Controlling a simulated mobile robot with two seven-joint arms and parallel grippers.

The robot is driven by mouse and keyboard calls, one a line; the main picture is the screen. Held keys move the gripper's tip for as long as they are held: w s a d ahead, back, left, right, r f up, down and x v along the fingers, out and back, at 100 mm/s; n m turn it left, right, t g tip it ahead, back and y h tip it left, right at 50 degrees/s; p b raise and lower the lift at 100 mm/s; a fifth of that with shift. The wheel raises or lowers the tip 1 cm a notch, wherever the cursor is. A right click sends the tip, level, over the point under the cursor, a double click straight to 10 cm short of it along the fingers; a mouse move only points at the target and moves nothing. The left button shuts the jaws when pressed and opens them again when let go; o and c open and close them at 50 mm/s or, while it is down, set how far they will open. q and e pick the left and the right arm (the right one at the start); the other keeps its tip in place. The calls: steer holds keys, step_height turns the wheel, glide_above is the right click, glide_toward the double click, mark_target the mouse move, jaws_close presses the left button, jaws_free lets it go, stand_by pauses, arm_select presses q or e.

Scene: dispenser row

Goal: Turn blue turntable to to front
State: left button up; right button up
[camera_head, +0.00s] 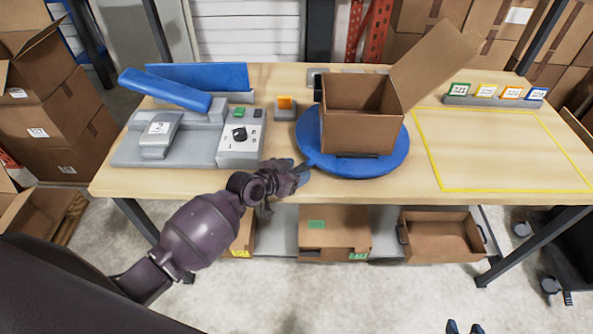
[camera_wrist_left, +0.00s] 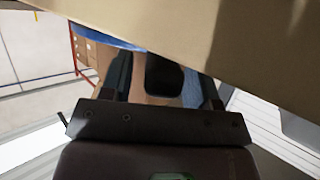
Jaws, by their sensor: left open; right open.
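The blue turntable (camera_head: 388,160) is a round disc on the table, right of centre. An open cardboard box (camera_head: 358,130) stands on it, with one flap raised to the right. My left gripper (camera_head: 301,171) is open at the disc's front-left edge; I cannot tell whether it touches. In the left wrist view, the gripper (camera_wrist_left: 165,85) shows two spread fingers with a dark shape between them that I cannot identify.
A grey machine (camera_head: 190,145) with a knob panel and blue arms stands at the left of the table. A yellow outlined area (camera_head: 500,160) at the right is clear. Boxes sit on the shelf below.

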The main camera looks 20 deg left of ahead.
arm_select(q)
steer(key=shift+w+d, duration=0.15)
steer(key=shift+w, duration=0.05)
jaws_close()
stand_by(0.3)
